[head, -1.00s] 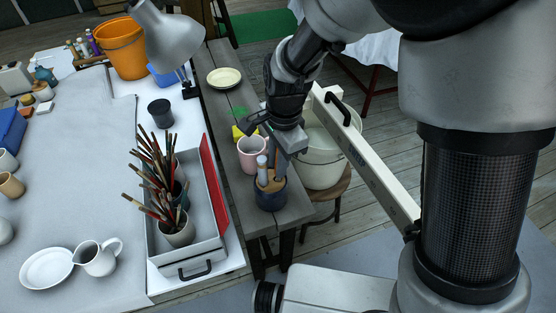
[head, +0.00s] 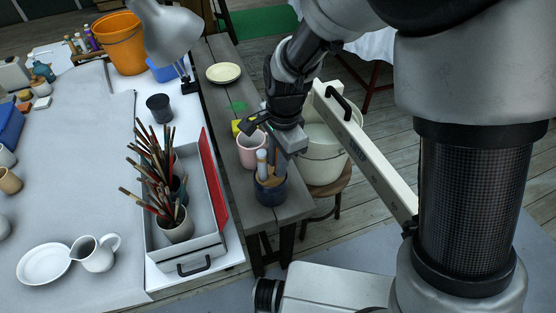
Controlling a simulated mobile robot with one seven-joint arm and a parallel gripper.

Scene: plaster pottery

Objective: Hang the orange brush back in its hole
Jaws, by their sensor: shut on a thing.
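My gripper (head: 281,147) is over the grey wooden bench and points down at a dark blue pot (head: 270,194). It is shut on a thin orange-brown handle, which I take to be the orange brush (head: 273,158). The brush hangs upright from the fingers, with its lower end at or inside the pot's mouth. A pale, thicker handle (head: 262,160) stands in the pot just left of it. The hole is too small and too covered to make out. I cannot tell whether the brush is in it.
A pink cup (head: 250,155) stands close behind the pot. A white bucket (head: 322,160) on a stool is to the right. A grey box (head: 205,243) with pots of brushes (head: 174,228) is to the left. A cream plate (head: 223,73) lies farther back on the bench.

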